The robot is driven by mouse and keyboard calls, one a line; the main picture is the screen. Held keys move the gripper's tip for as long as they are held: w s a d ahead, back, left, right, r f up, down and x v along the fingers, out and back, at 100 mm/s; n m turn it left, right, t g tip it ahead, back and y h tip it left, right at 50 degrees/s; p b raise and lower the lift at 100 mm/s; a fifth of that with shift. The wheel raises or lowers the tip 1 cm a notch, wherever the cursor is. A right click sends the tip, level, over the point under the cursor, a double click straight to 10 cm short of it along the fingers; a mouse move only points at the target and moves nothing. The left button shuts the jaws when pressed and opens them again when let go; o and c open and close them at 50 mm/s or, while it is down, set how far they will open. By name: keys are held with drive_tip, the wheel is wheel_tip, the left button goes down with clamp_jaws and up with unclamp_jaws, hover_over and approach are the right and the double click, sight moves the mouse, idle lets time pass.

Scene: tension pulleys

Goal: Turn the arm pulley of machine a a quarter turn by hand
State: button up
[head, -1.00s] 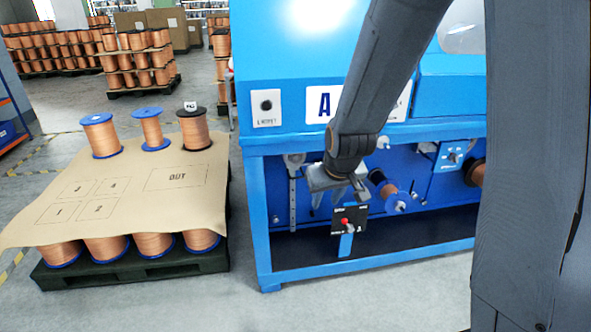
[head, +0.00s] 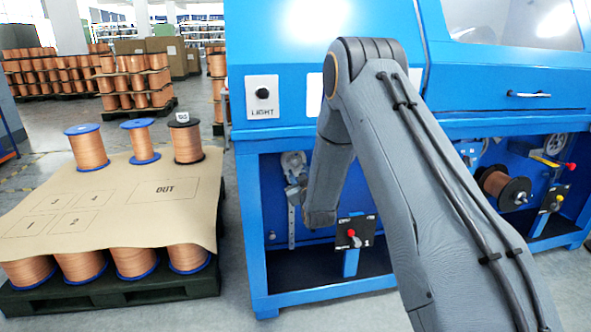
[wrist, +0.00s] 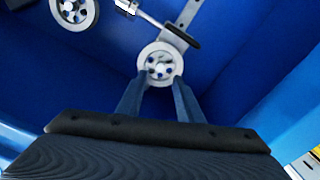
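Machine a (head: 275,55) is the blue cabinet; its letter plate is now mostly hidden behind my arm. In the wrist view, a light grey pulley (wrist: 160,67) with a bolted hub sits at the end of a metal bar (wrist: 183,22). A second grey pulley (wrist: 75,11) is at the upper left. My gripper (wrist: 160,78) is open, its two fingers apart, with the tips at the lower left and lower right of the pulley's rim. I cannot tell whether they touch it. In the head view, a grey pulley (head: 293,161) shows in the left bay, and my forearm partly hides the gripper.
A switch box with a red knob (head: 351,233) stands right of my forearm. A copper spool (head: 495,184) is mounted farther right.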

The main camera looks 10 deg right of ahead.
sight(294, 162)
drive_tip(key=shift+w+b, duration=0.5)
drive_tip(key=shift+w, duration=2.6)
clamp_jaws()
